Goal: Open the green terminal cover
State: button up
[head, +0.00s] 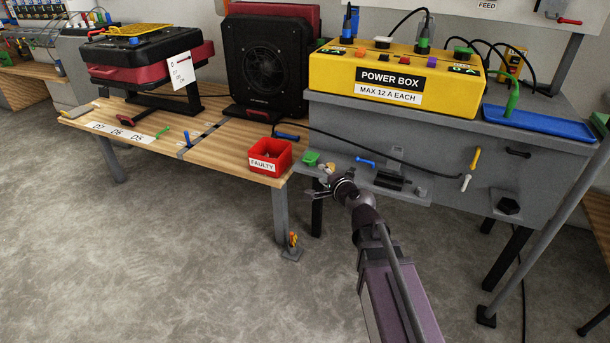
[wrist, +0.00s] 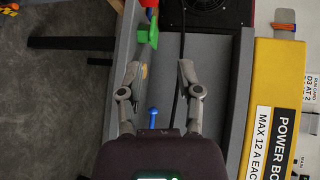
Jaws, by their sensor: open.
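A small green piece (head: 311,158) sits at the left end of the grey shelf, beside the red bin; I cannot tell for certain that it is the terminal cover. It also shows in the wrist view (wrist: 152,32), beyond my fingertips. My gripper (head: 319,184) is open and empty near the left end of the shelf. In the wrist view its two fingers (wrist: 160,68) are spread apart and do not touch the green piece. A yellowish round piece (wrist: 144,71) shows close to the left finger. Another green patch (head: 463,69) is on top of the yellow power box (head: 333,76).
A red bin marked FAULTY (head: 284,165) stands at the wooden table's corner. A blue handle (head: 366,162) and a dark block (head: 391,181) are on the shelf. A black cable (head: 425,169) runs along the grey bench front. The floor at left is mostly clear.

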jog(key=shift+w+f+m+t+b, duration=0.3)
jog(key=shift+f+m+b, duration=0.2)
jog(key=shift+f+b, duration=0.25)
jog(key=shift+w+f+m+t+b, duration=0.25)
jog(key=shift+f+m+b, duration=0.25)
jog(key=shift+f+b, duration=0.2)
jog(key=shift+w, duration=0.1)
